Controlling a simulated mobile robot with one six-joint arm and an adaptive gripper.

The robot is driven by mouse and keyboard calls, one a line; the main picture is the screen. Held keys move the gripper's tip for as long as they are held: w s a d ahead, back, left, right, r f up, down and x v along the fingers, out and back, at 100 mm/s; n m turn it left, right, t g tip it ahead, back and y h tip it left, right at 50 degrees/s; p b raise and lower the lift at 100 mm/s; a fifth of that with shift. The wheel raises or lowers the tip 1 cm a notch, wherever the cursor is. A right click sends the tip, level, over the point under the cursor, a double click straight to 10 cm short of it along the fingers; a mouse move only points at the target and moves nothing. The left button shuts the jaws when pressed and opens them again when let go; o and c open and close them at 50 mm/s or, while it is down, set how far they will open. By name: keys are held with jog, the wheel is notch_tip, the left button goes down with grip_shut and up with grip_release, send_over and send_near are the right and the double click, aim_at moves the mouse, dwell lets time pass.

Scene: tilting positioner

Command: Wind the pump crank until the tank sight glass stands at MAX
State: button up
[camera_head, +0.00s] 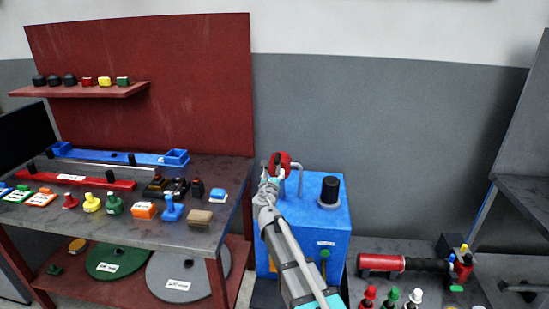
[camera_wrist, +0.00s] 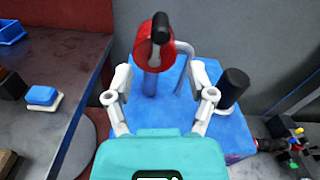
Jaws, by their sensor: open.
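The blue tank (camera_head: 316,218) stands on the floor right of the workbench. On its top is a red round pump part (camera_wrist: 150,52) with a black-ended grip (camera_wrist: 160,28), which looks like the crank; the red part also shows in the head view (camera_head: 283,160). My gripper (camera_wrist: 160,72) is open and empty above the tank. Its fingers are spread to either side below the red part, and I cannot tell whether they touch it. A small dark and green fitting (camera_head: 324,262) is on the tank front, partly beside my arm. I cannot make out a sight glass level or MAX mark.
A black cylinder (camera_head: 330,190) stands on the tank's right side, and a grey bent pipe (camera_wrist: 184,58) rises behind the red part. The workbench (camera_head: 215,238) with several coloured parts is at left. A red and black tool (camera_head: 400,263) lies at right.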

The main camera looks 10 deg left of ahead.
aim_at(278, 156)
jog(key=w, duration=1.2)
jog(key=shift+w+d, duration=0.25)
